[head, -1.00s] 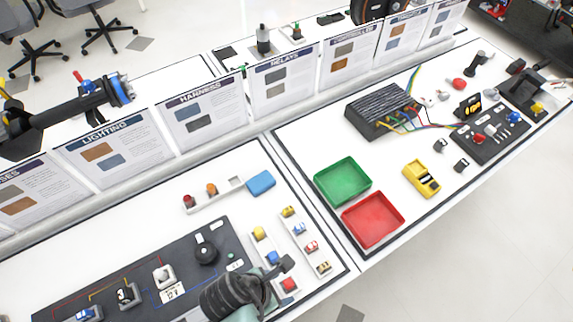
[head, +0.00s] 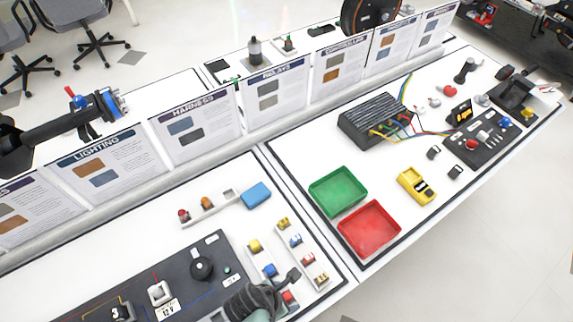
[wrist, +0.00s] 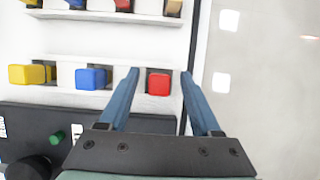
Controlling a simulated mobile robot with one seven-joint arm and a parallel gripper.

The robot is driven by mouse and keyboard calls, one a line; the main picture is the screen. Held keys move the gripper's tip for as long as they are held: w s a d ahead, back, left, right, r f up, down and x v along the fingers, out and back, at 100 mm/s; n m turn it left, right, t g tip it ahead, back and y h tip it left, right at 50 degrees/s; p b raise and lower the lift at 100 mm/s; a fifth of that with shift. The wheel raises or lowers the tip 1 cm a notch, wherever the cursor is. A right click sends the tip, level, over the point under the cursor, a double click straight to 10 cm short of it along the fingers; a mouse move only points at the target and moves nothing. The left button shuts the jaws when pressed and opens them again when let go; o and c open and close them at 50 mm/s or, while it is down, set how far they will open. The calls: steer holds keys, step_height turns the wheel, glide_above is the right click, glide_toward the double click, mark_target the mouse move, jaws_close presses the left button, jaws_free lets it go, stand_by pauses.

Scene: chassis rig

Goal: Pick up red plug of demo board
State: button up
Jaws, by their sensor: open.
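The red plug (wrist: 158,83) is a small red block at the end of a white strip with a yellow plug (wrist: 27,74) and a blue plug (wrist: 92,78). In the wrist view it lies between the two blue fingers of my open gripper (wrist: 160,73), with visible gaps on both sides. I cannot tell its depth relative to the fingertips. In the head view the red plug (head: 288,296) shows beside my dark gripper (head: 294,275), partly hidden by it. The dark demo board (head: 185,282) with a 12 V label lies to the left.
A second white strip (head: 302,256) with several small coloured parts runs alongside. A blue box (head: 256,195) lies behind. Green (head: 338,190) and red (head: 370,229) trays stand on the neighbouring table. The table's edge and floor are close to the right of the plug.

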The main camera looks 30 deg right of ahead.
jaws_close()
steer(key=shift+r, duration=0.15)
stand_by(0.4)
